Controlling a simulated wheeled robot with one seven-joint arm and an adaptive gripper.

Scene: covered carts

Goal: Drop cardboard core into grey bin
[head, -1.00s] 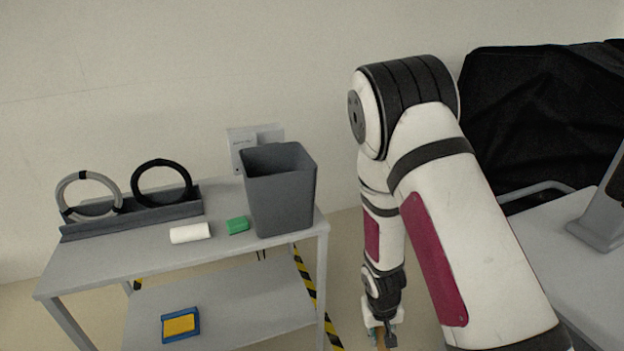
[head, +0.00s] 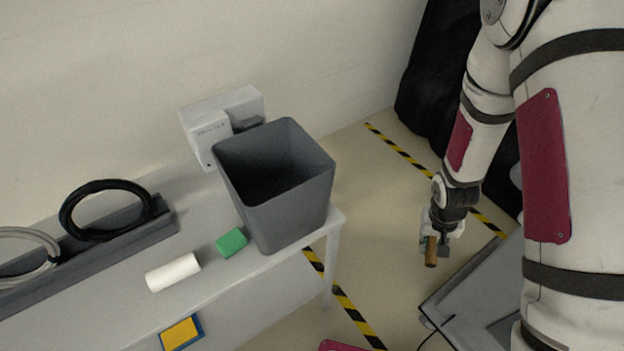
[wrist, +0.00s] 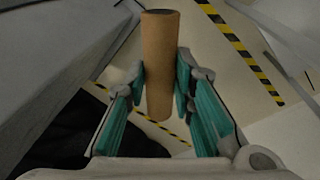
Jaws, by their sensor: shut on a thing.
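The cardboard core (wrist: 160,60) is a brown tube between the green-padded fingers of my gripper (wrist: 162,90) in the wrist view. My gripper is shut on it. In the head view my gripper (head: 440,240) hangs right of the cart, with the core (head: 431,252) pointing down over open floor. The grey bin (head: 285,215) stands upright at the right end of the cart's top. Its open mouth faces up and the visible inside looks empty; its bottom is hidden. The gripper and core are apart from the bin, to its right.
The cart top (head: 215,272) also bears a white roll (head: 173,272), a green block (head: 232,242) and a rack with a black cable ring (head: 68,215) and a grey one. A white box (head: 205,135) is behind the bin. A blue-yellow item (head: 181,333) lies on the lower shelf.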

